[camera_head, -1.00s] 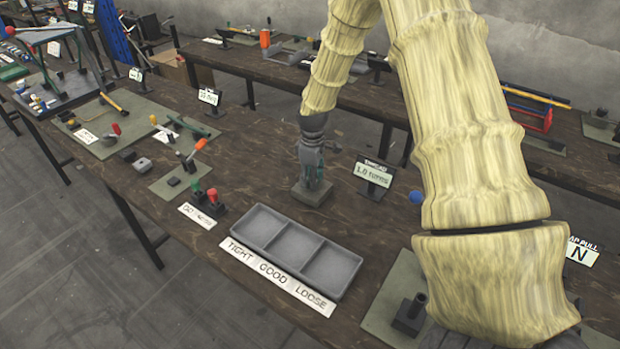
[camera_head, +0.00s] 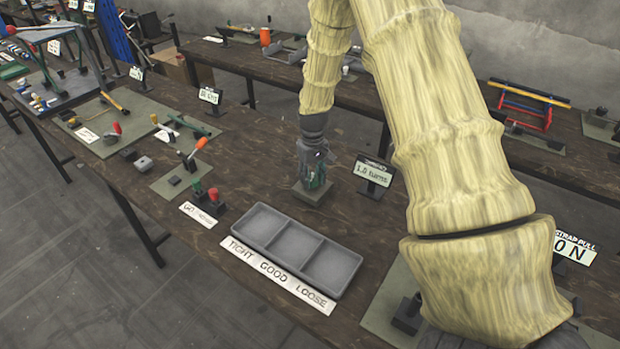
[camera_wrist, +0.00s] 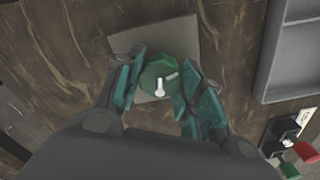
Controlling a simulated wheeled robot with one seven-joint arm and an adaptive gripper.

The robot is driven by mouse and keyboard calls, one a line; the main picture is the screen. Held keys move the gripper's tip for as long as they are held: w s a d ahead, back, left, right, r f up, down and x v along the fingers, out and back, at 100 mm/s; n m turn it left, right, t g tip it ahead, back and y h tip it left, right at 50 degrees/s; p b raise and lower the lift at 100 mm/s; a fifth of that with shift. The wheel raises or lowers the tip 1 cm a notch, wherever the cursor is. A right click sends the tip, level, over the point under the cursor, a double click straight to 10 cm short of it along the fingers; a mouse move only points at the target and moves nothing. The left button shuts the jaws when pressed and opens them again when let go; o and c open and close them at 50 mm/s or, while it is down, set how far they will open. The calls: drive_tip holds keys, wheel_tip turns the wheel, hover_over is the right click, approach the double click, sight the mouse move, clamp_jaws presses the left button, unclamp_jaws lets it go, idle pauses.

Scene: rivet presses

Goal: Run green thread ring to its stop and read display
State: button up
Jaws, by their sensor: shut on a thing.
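The green thread ring (camera_wrist: 152,72) sits on a grey square base (camera_wrist: 178,35) in the wrist view, with a pale pin-like mark on it. My gripper (camera_wrist: 159,80) comes down over it, with one teal finger on each side, shut on the ring. In the head view my gripper (camera_head: 314,185) stands upright on the base (camera_head: 312,196), and the ring is mostly hidden by the fingers. The thread display (camera_head: 374,172) stands just right of the base and reads 1.0 turns.
A grey three-part tray (camera_head: 297,247) labelled TIGHT, GOOD and LOOSE lies in front of the base. Left of it are a green and a red plunger (camera_head: 212,194). A strap pull display (camera_head: 574,248) is at the right, partly behind my arm.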

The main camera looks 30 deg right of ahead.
sight(313, 177)
drive_tip(key=shift+s+f+m, duration=0.15)
drive_tip(key=shift+s+m, duration=0.1)
drive_tip(key=shift+m, duration=0.05)
drive_tip(key=o, duration=1)
drive_tip(key=shift+d, duration=0.1)
drive_tip(key=shift+w, duration=0.1)
drive_tip(key=shift+w+r, duration=0.1)
drive_tip(key=shift+r, duration=0.6)
wheel_tip(313, 177, up, 11)
drive_tip(key=shift+f, duration=0.1)
